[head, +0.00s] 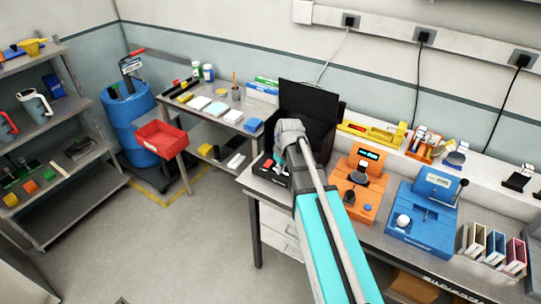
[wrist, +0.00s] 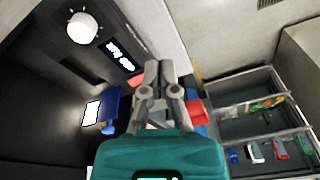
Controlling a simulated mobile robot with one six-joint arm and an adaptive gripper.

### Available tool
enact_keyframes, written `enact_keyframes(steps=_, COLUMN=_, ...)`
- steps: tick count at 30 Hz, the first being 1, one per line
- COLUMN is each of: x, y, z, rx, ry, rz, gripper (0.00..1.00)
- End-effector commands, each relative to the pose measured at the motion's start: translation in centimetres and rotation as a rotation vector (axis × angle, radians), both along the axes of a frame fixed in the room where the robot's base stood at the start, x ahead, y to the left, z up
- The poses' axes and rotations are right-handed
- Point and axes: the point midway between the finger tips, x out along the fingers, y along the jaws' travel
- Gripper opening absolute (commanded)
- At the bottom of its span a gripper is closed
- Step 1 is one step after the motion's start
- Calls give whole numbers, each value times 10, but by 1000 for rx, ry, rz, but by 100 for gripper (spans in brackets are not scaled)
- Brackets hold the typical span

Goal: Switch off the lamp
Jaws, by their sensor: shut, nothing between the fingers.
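No part is clearly recognisable as the lamp. A black box-like unit (head: 312,105) stands at the left end of the workbench. In the wrist view its dark front (wrist: 50,75) carries a white round knob (wrist: 82,27) and a lit display (wrist: 122,57). A bright glow lies in its dark interior around a white card-like piece (wrist: 92,112). My gripper (head: 278,158) is in front of the unit, fingers shut and empty. In the wrist view the gripper (wrist: 158,68) is right of the display; contact cannot be told. A red part (wrist: 138,86) shows left of the fingers, partly hidden.
An orange device (head: 362,190) and a blue device (head: 425,212) stand right of my arm. A red bin (head: 161,139), a blue barrel (head: 128,115) and a loaded side table (head: 215,115) are left. Shelving (head: 75,185) stands far left. The floor between is clear.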

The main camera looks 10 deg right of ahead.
Motion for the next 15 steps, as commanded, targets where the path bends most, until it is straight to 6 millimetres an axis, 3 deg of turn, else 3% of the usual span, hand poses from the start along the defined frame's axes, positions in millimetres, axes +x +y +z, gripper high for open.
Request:
enact_keyframes(steps=1, x=24, y=-2, z=9, rx=6, ry=-17, rz=43, gripper=0)
enact_keyframes(steps=6, x=77, y=-5, z=24, rx=17, ry=-81, rz=198, gripper=0)
enact_keyframes(steps=12, x=119, y=-10, z=36, rx=19, ry=-141, rz=330, gripper=0)
enact_keyframes(steps=15, x=131, y=-11, z=39, rx=19, ry=-158, rz=367, gripper=0)
